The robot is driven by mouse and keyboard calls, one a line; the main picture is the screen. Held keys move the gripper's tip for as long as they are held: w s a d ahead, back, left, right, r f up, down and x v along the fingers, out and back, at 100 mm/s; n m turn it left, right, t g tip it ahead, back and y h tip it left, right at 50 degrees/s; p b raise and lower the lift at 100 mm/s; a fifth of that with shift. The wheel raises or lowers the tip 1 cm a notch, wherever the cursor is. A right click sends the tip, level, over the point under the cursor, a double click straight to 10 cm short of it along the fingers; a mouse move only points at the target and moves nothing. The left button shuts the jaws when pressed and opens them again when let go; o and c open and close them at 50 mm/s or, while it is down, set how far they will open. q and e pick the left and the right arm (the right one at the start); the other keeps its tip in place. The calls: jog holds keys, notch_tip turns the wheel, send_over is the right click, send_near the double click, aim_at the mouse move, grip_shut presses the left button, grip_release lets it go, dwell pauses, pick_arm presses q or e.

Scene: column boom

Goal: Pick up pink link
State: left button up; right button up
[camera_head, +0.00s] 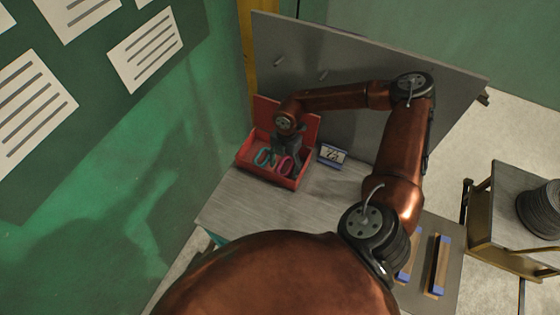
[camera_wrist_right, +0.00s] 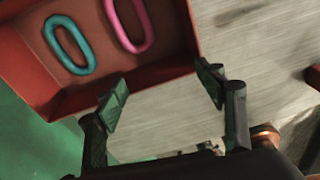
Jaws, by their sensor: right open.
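The pink link (camera_head: 284,175) is an elongated ring lying in the red box (camera_head: 262,176) on the grey tabletop. It is at the top of the right wrist view (camera_wrist_right: 137,49), partly cut off by the frame edge. A teal link (camera_wrist_right: 80,71) lies beside it in the same box and shows left of it in the head view (camera_head: 258,161). My right gripper (camera_head: 287,156) is over the box by the pink link, partly covering it. In the right wrist view my right gripper (camera_wrist_right: 164,87) is open with nothing between its fingers. My left gripper is out of view.
A small sign (camera_head: 333,153) stands right of the box. A grey upright panel (camera_head: 345,70) with pegs rises behind the table. Blue-and-wood bars (camera_head: 440,262) lie at lower right. A side table (camera_head: 510,215) carries a dark coil (camera_head: 540,208). The tabletop before the box is clear.

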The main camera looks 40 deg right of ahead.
aim_at(286, 167)
jog(key=w+d+f, duration=0.1)
jog(key=w+d+f+t+h, duration=0.1)
jog(key=w+d+f+n+h+p, duration=0.1)
jog(key=w+d, duration=0.1)
jog(key=f+p, duration=0.1)
jog(key=f, duration=0.3)
jog(key=shift+w+f, duration=0.1)
jog(key=shift+w, duration=0.1)
jog(key=shift+d+f, duration=0.15)
jog(key=shift+f, duration=0.45)
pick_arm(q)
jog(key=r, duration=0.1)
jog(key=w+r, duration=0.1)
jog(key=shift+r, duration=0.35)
pick_arm(e)
jog(key=shift+c, duration=0.5)
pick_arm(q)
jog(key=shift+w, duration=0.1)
pick_arm(e)
jog(key=c, duration=1.3)
